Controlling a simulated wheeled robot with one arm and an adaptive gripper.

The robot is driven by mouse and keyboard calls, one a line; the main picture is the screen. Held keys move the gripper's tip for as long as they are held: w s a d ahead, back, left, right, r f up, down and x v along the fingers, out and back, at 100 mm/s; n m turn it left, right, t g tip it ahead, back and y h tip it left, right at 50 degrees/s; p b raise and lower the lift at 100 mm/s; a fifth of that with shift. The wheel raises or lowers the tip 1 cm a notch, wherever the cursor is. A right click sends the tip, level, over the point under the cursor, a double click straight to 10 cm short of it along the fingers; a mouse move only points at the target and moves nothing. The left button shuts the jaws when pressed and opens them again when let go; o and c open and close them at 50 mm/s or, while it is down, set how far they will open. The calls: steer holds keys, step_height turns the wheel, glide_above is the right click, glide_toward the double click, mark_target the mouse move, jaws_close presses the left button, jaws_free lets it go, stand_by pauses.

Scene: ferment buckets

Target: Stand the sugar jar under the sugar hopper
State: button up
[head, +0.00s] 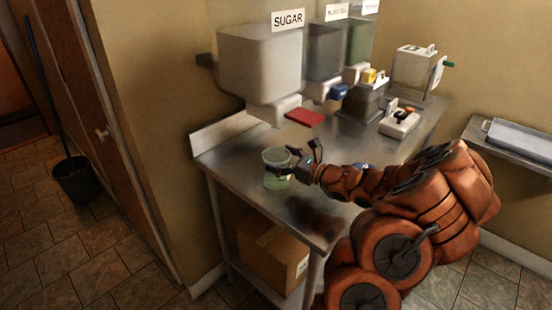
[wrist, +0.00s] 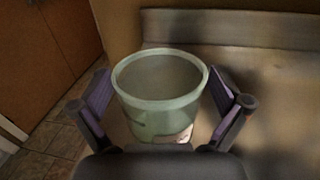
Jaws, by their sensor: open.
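The jar (head: 277,168), a pale green translucent open tub, stands upright on the steel counter, left of the middle in the head view. It fills the middle of the wrist view (wrist: 160,90) and looks empty inside. My gripper (head: 292,166) is open at the jar, with one purple-padded finger on each side of it in the wrist view (wrist: 168,105). Small gaps show between the pads and the jar wall. The sugar hopper (head: 260,65), a frosted box labelled SUGAR, hangs on the wall behind the jar. Its white outlet (head: 275,110) is behind and above the jar.
Two more hoppers (head: 325,50) hang right of the sugar hopper. A red pad (head: 304,117) lies at the back of the counter (head: 235,155). A scale-like white device (head: 399,124) stands further right. A cardboard box (head: 270,255) sits on the lower shelf. The counter's left part is clear.

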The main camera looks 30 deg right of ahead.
steer(key=b+v, duration=0.2)
steer(key=v, duration=0.9)
steer(key=s+a+r+n+g+y, duration=0.1)
steer(key=s+a+n+g+y, duration=0.2)
steer(key=a+n+g, duration=0.8)
steer(key=s+a+r+n+g+y, duration=0.15)
steer(key=a+n, duration=0.35)
steer(key=a, duration=1.3)
steer(key=s+a+f+n+g+h, duration=0.3)
steer(key=s+a+n+g, duration=0.4)
steer(key=s, duration=0.5)
steer(key=s+d+n+t+h, duration=0.1)
steer(key=s+d+n+h, duration=0.6)
steer(key=s, duration=0.3)
steer(key=shift+s+f+n+h, duration=0.2)
steer(key=shift+s+n+h, duration=0.05)
steer(key=shift+n+h, duration=0.5)
